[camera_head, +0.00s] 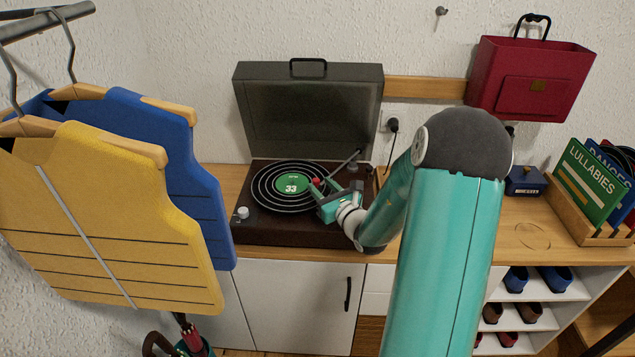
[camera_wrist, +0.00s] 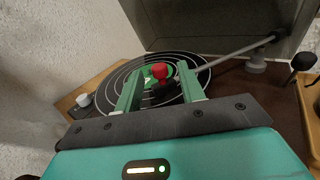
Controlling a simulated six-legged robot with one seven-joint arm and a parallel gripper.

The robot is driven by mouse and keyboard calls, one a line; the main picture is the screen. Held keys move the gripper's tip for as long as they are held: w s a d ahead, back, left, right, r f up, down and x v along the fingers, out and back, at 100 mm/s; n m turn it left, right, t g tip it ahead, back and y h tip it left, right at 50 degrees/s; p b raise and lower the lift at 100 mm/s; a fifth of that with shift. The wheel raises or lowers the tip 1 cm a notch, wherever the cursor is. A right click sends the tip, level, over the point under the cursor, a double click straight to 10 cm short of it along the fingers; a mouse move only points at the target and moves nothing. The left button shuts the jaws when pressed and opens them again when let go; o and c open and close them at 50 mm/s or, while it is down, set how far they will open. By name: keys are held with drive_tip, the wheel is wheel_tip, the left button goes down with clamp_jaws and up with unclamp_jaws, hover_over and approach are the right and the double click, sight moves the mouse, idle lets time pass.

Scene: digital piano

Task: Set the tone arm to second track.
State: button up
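The record player (camera_head: 270,228) stands open on the sideboard, with a black record (camera_head: 262,193) with pale rings and a green label (camera_head: 291,184) reading 33. The grey tone arm (camera_head: 343,164) runs from its pivot at the back right over the record. It also shows in the wrist view (camera_wrist: 230,54). The red knob (camera_wrist: 159,70) is at its free end, with a dark head beside it. My gripper (camera_wrist: 160,76) is open, its two green fingers spread on either side of the red knob, with gaps visible. Whether the needle touches the record cannot be told.
The raised lid (camera_head: 310,110) stands behind the record. A pale knob (camera_head: 242,212) is at the player's front left. Yellow and blue garments (camera_head: 110,215) hang at left. A small blue box (camera_head: 526,181) and a record rack (camera_head: 592,235) stand at right.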

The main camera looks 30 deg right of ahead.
drive_tip(key=s, duration=1)
drive_tip(key=shift+s+d, duration=0.2)
